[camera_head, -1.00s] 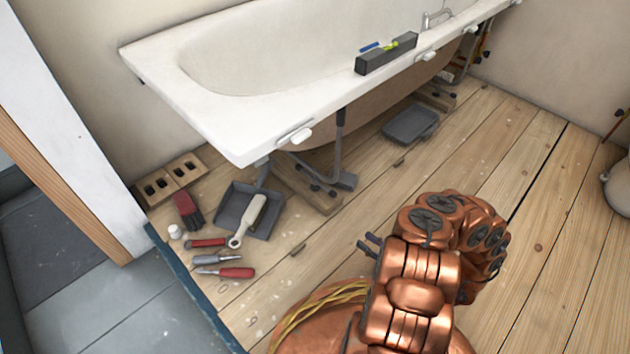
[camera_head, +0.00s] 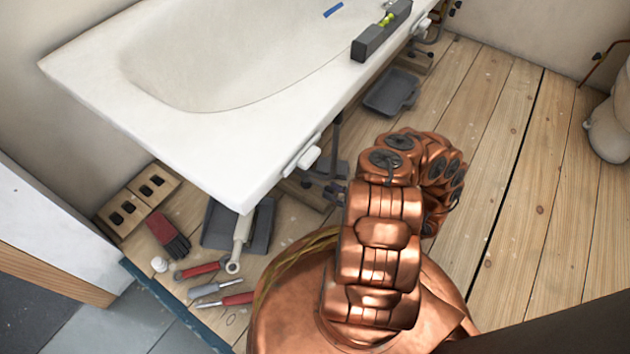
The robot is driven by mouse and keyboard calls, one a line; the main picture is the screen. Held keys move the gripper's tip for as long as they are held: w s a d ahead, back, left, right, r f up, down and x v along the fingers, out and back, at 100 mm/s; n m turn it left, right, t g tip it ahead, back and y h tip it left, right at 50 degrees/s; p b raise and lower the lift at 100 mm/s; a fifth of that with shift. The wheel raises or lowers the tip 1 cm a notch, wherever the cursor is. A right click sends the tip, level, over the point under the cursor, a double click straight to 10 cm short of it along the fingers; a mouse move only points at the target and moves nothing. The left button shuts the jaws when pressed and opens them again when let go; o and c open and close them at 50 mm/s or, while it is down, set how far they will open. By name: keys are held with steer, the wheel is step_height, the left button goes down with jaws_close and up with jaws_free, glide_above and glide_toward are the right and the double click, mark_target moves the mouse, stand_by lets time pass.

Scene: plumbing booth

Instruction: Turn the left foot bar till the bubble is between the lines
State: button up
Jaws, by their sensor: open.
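The white bath (camera_head: 200,125) runs from the left to the top. A dark grey spirit level (camera_head: 380,32) lies on its near rim. The level's yellow-green vial (camera_head: 387,19) is small, and I cannot read the bubble against the lines. A dark bath leg (camera_head: 336,130) comes down under the near rim, left of my copper arm. Its foot and any bar are partly hidden by the rim and my arm. My gripper (camera_head: 334,193) shows only as small dark prongs at the arm's left side, close in the picture to the leg's foot. It is open, with nothing seen in it.
A grey tray (camera_head: 391,92) sits farther back. Floorboards at right are clear.

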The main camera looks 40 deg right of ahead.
mark_target(324, 188)
steer(key=shift+b+x, duration=1.15)
steer(key=shift+x, duration=1.9)
steer(key=shift+s+a, duration=0.1)
jaws_close()
